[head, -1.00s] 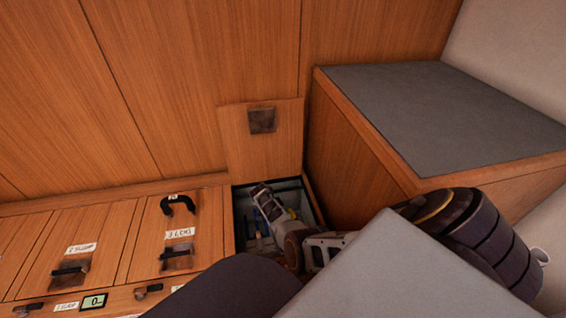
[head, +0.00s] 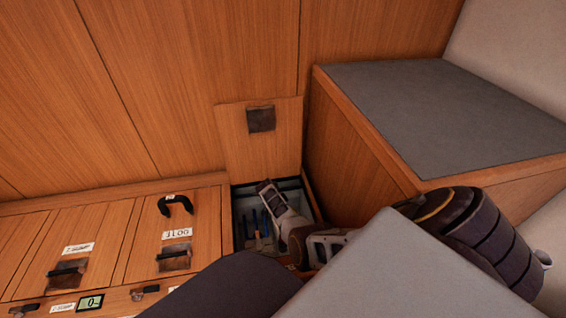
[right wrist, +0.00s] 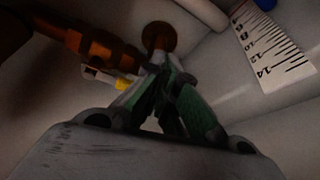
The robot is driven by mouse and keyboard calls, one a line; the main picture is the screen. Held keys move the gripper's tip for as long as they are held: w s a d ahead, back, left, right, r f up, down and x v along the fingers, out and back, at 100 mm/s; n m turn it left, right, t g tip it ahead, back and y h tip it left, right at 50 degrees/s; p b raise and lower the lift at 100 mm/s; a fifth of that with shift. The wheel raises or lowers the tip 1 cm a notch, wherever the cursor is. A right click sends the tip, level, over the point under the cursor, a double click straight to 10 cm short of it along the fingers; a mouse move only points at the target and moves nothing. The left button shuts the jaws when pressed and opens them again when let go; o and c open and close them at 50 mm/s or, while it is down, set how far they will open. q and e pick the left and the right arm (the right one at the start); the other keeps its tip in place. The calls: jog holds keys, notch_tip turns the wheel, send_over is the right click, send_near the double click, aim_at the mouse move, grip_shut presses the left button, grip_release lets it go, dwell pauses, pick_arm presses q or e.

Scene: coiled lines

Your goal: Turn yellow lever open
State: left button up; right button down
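The yellow lever (right wrist: 123,84) shows in the right wrist view as a short yellow piece beside brass pipe fittings (right wrist: 88,45), just left of my right fingertips. Its far part is hidden by the fingers. My right gripper (right wrist: 160,70) points down at the fittings, its fingertips drawn together. I see no clear gap at the tips and cannot tell whether they touch the lever. In the head view my right gripper (head: 268,188) reaches into the open locker (head: 241,212); the lever is not distinguishable there. My left gripper is not in view.
The locker's raised lid (head: 234,139) stands against the wood wall. A bench block with a grey top (head: 440,110) borders it on the right. A marked scale (right wrist: 270,50) and pale pipe (right wrist: 203,12) are inside. Closed hatches (head: 145,235) lie left.

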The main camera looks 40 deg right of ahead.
jog(key=shift+d+r, duration=0.15)
jog(key=shift+d, duration=0.05)
jog(key=shift+a+r, duration=0.1)
jog(key=shift+r, duration=0.1)
jog(key=v, duration=0.7)
jog(key=shift+a, duration=0.15)
dwell(0.6)
dwell(0.6)
